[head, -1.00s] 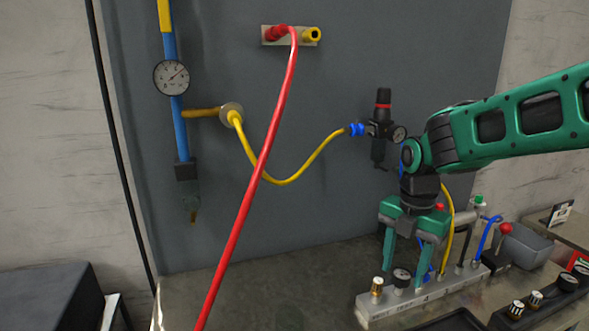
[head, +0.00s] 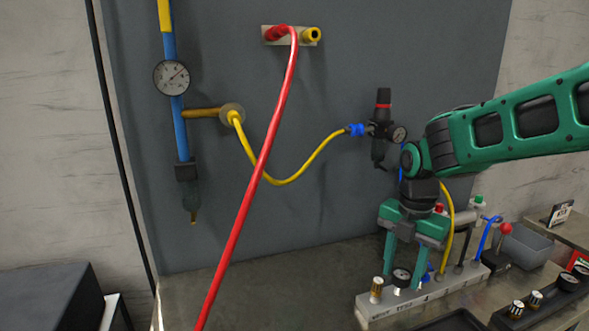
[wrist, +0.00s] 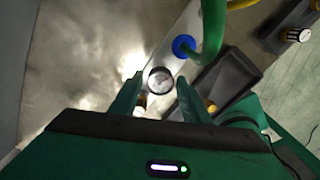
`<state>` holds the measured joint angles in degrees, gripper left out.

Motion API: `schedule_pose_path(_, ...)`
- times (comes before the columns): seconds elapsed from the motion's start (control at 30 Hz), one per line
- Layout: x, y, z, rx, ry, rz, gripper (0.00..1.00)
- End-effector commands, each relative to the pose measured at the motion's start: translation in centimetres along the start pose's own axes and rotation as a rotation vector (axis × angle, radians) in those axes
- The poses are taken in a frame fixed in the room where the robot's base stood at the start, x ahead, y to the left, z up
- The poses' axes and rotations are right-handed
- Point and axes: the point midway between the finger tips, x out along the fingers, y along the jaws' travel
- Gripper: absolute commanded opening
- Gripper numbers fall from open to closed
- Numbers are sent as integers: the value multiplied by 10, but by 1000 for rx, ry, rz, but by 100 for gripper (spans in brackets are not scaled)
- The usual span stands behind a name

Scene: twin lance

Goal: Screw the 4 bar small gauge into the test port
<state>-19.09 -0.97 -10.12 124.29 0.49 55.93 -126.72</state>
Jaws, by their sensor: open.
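A small round gauge with a pale dial and dark rim (head: 401,277) stands on the grey port block (head: 372,318) at the lower right. I cannot read its range. My gripper (head: 402,281) points down over the block, open, with a finger on either side of this gauge. In the wrist view the gauge (wrist: 160,80) sits between the open fingertips (wrist: 160,87), with a small gap to each. A brass fitting with a pale top (head: 376,289) stands to its left on the block. The gauge's lower end is hidden, so I cannot tell whether it is threaded in.
A dark rack (head: 541,302) with gauges and pale-topped fittings lies at the right. A dark tray (head: 452,322) is in front of the block. Yellow and blue hoses rise behind my gripper. A red hose (head: 252,190) hangs at left. The bench (head: 270,290) left of the block is clear.

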Motion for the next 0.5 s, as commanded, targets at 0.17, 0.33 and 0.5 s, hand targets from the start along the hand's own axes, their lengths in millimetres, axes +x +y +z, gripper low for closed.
schedule_pose_path(0.17,0,0,0,-89,0,0,42)
schedule_pose_path(0.33,0,0,0,-283,0,0,42)
schedule_pose_path(0.5,0,0,0,-477,0,0,42)
